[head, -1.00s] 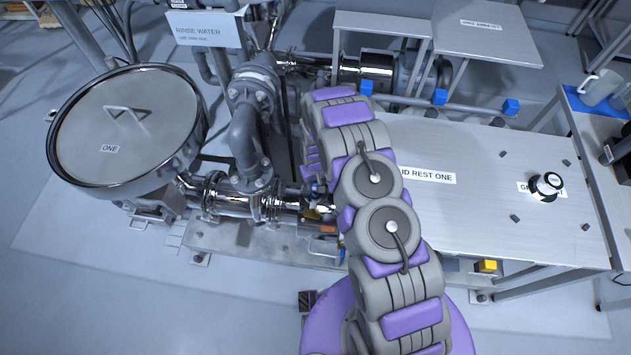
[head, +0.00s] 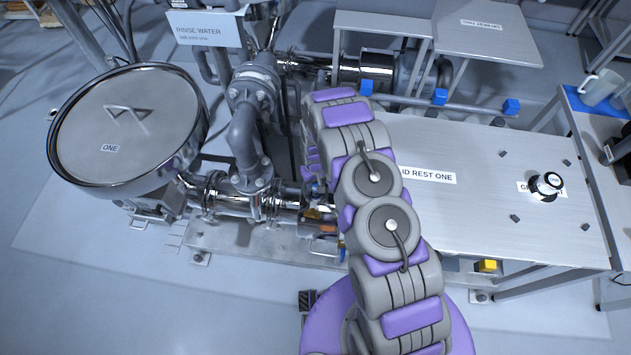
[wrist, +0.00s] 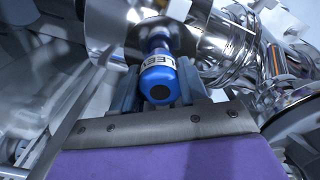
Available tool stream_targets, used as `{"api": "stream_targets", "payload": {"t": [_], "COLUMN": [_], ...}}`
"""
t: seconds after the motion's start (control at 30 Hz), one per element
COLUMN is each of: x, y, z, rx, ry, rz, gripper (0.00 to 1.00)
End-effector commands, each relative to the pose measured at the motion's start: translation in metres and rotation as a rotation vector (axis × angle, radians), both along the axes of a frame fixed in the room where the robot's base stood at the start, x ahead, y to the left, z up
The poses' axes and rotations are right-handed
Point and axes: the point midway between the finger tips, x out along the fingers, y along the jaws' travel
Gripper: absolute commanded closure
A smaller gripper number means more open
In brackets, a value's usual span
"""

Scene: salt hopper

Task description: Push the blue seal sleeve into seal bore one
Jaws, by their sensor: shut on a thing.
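In the head view my own arm hides the gripper and most of the sleeve, beside the polished pipework (head: 235,203).
A round lidded vessel (head: 125,130) marked ONE stands at left. A grey elbow pipe (head: 245,130) rises beside it. A steel table (head: 480,215) at right holds a black-and-white knob-like part (head: 546,184). A RINSE WATER sign (head: 205,30) is at the back.

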Motion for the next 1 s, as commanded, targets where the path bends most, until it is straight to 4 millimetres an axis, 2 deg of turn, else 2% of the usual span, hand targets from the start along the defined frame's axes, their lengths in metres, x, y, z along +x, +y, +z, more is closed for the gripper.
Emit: {"api": "stream_targets", "payload": {"t": [1.0], "x": [0.000], "y": [0.000], "z": [-0.019], "rx": [0.000], "ry": [0.000], "rz": [0.000], "gripper": [1.00]}}
